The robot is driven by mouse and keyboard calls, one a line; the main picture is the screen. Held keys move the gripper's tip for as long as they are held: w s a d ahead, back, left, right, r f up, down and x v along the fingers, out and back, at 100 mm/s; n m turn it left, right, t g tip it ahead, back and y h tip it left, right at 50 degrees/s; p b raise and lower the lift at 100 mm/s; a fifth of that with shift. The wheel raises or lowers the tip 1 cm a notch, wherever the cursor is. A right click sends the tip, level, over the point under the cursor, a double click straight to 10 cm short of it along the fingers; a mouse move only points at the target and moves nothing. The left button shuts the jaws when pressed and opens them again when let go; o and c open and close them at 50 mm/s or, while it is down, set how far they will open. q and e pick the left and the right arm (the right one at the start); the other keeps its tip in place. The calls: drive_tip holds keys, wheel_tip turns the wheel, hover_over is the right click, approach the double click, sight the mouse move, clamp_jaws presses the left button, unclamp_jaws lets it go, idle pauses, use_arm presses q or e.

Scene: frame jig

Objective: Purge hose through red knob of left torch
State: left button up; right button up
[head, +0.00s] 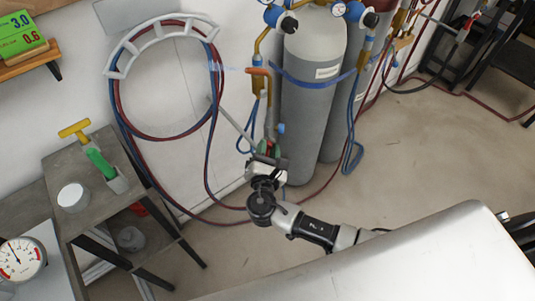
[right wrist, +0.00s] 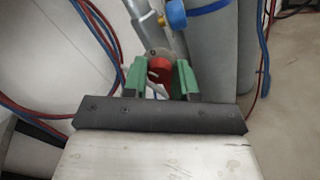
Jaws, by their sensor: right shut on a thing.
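The torch is a grey metal body (right wrist: 147,28) that runs up from between my fingers in the right wrist view. Its blue knob (right wrist: 175,13) sticks out to the right, and it also shows in the head view (head: 281,128). The red knob (right wrist: 160,70) sits at the torch's lower end, between the green fingers of my right gripper (right wrist: 160,80). The right gripper is shut on this red knob. In the head view the right gripper (head: 267,150) is low in front of the grey cylinders, and the knob is mostly hidden. My left gripper is not in view.
Red and blue hoses (head: 117,95) hang coiled on a white wall hanger (head: 158,28). Grey gas cylinders (head: 312,80) stand right behind the gripper. A grey bench (head: 110,205) with a green-and-yellow tool stands at left. Open floor (head: 430,150) lies to the right.

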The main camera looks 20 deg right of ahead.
drive_tip(key=m+b, duration=0.1)
drive_tip(key=m, duration=0.1)
drive_tip(key=m+b, duration=0.1)
drive_tip(key=b, duration=0.1)
drive_tip(key=m+b, duration=0.2)
drive_tip(key=shift+f+m, duration=0.3)
drive_tip(key=shift+r+m+b, duration=0.2)
drive_tip(key=shift+m+b, duration=1.3)
drive_tip(key=shift+m, duration=0.1)
drive_tip(key=shift+h, duration=0.4)
drive_tip(key=o, duration=0.9)
drive_tip(key=b+v, duration=0.1)
drive_tip(key=v, duration=0.9)
drive_tip(key=shift+s+b, duration=0.35)
drive_tip(key=shift+s, duration=0.05)
